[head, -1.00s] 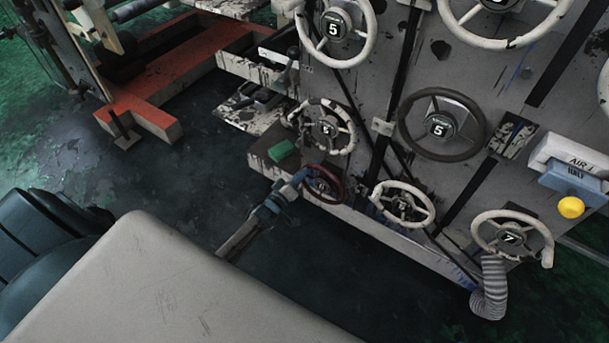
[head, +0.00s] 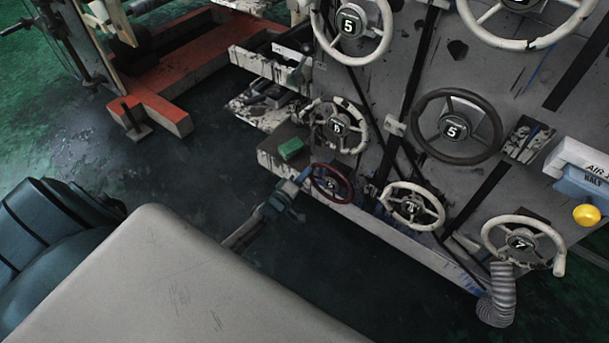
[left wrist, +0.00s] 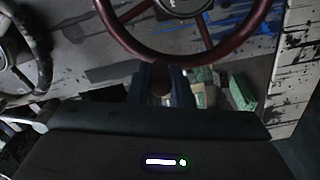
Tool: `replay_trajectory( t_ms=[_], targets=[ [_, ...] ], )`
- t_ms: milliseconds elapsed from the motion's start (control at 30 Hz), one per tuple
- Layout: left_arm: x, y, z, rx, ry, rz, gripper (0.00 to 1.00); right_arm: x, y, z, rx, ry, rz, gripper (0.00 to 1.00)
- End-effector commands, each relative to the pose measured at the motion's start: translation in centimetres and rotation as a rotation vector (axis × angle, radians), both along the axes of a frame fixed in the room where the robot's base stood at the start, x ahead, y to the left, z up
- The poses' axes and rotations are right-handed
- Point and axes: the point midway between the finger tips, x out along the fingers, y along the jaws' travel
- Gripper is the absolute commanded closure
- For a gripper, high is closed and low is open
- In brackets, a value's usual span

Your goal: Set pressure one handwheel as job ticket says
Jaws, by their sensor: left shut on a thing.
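A dark red handwheel (head: 331,184) sits low on the grey machine panel; its hub label is too small to read. My left gripper (head: 303,185) is at the wheel's left side. In the left wrist view the red handwheel (left wrist: 150,50) crosses the top, and my left gripper (left wrist: 161,82) is shut on its dark red handle. I cannot tell which handwheel is pressure one. No readable job ticket shows. My right gripper is not in view.
Several white handwheels surround it, including one above (head: 338,127) and one to the right (head: 412,205). A black handwheel (head: 456,127) is higher up. A green block (head: 290,149) lies on a ledge. A ribbed hose (head: 497,295) hangs at lower right. Dark floor is open at left.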

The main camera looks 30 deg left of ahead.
Motion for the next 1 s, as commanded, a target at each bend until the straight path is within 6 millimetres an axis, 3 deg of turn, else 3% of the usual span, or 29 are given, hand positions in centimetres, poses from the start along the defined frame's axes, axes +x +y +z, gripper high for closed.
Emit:
replay_trajectory(
  t_ms=[100, 133, 233, 633, 1000],
  targets=[
    [-0.1, 0.0, -0.1, 0.001, 0.002, 0.000, 1.00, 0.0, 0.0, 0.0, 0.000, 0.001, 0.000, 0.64],
    [-0.1, 0.0, -0.1, 0.001, 0.002, 0.000, 0.77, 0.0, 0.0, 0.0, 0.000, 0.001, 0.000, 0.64],
    [-0.1, 0.0, -0.1, 0.001, 0.002, 0.000, 0.59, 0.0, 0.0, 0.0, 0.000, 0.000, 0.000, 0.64],
    [-1.0, 0.1, 0.0, 0.002, 0.001, -0.001, 0.59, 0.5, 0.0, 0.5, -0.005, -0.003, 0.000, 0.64],
    [-8.0, 0.6, 0.0, 0.002, 0.003, 0.000, 0.59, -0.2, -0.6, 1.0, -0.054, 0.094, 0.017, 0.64]
  ],
)
